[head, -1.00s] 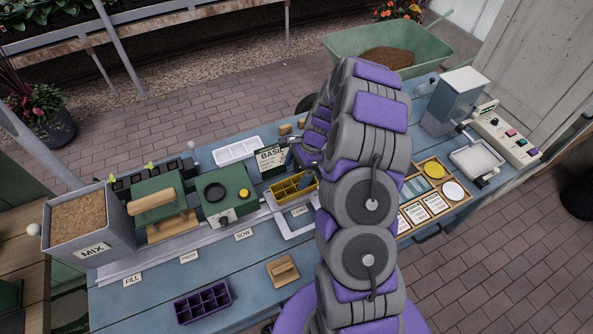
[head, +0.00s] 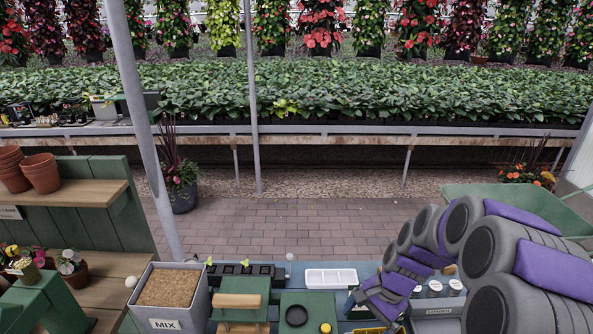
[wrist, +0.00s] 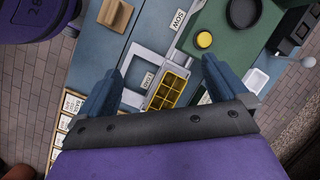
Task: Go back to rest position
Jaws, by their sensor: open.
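My gripper (wrist: 160,88) is open and empty in the wrist view, its two fingers spread wide above the blue bench. A yellow tray with several cells (wrist: 168,90) lies on the bench between the fingers in the picture, below them and apart from them. A pale square frame labelled LOAD (wrist: 139,58) lies next to the tray. In the head view my grey and purple arm fills the lower right, folded low over the bench. The fingertips are hard to make out there.
The MIX bin (head: 178,318), a green press with a wooden handle (head: 240,301) and a white tray (head: 331,278) stand along the bench. A green wheelbarrow (head: 500,195) is behind my arm. The paved floor (head: 290,228) beyond the bench is clear.

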